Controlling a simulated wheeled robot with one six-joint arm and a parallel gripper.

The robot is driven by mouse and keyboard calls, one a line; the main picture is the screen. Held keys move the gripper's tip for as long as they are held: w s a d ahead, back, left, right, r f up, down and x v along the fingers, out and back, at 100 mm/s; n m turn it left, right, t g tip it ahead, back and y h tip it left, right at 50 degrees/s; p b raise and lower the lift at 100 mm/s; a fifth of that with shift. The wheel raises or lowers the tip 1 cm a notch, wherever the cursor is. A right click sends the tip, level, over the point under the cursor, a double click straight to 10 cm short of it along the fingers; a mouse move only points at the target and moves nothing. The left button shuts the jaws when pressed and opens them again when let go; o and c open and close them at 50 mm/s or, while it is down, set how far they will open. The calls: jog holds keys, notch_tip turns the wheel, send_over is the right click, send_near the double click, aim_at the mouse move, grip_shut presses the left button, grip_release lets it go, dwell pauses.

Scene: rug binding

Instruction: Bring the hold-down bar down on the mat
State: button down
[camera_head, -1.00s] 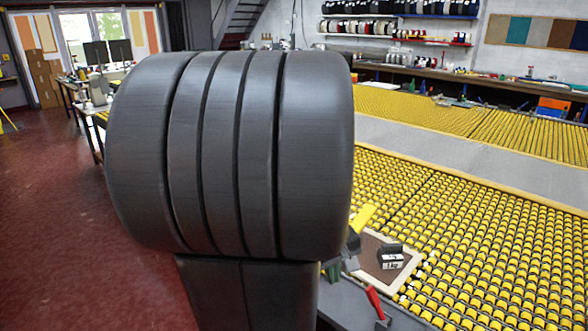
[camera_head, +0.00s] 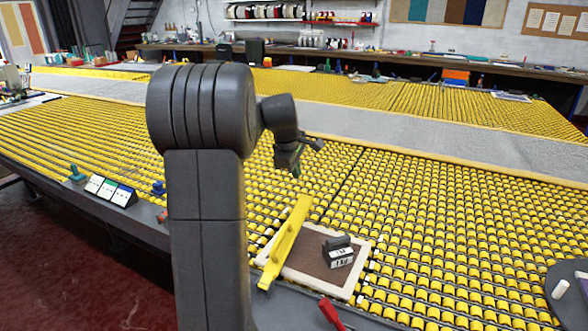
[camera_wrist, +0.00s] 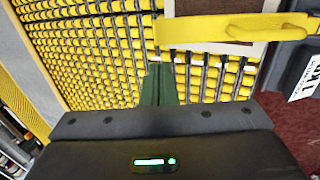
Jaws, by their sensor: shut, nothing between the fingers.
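The hold-down bar (camera_head: 285,243) is a yellow strip with a handle along the left edge of the mat. I cannot tell how far it is raised. The brown mat (camera_head: 301,262) has a pale border and lies on the yellow roller table. In the wrist view the bar (camera_wrist: 210,28) and its handle cross the top, with a little of the mat (camera_wrist: 225,5) showing behind. My gripper (camera_head: 296,171) is shut and empty, above the rollers and beyond the bar in the head view. Its green fingers (camera_wrist: 159,72) are together, apart from the bar.
A dark weight marked 1 kg (camera_head: 338,257) sits on the mat. A red-handled tool (camera_head: 331,313) lies at the front edge. Several labelled blocks (camera_head: 110,190) stand at the left edge. The rollers right of the mat (camera_head: 450,230) are clear.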

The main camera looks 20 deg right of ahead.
aim_at(303, 197)
jog(key=x, duration=1)
jog(key=shift+f+p, duration=0.2)
jog(key=shift+p, duration=0.1)
jog(key=shift+w+d+f+p, duration=0.15)
jog(key=shift+f+p, duration=0.1)
jog(key=shift+p, duration=0.3)
jog(key=d+f, duration=0.1)
jog(key=f, duration=0.2)
jog(key=w+f+g+y+p, duration=0.1)
jog(key=f, duration=0.3)
jog(key=w+d+f+g+y, duration=0.1)
jog(key=f, duration=0.2)
jog(key=shift+w+d+f+p, duration=0.1)
jog(key=shift+d+f+p, duration=0.2)
jog(key=shift+p, duration=0.1)
jog(key=shift+r, duration=0.1)
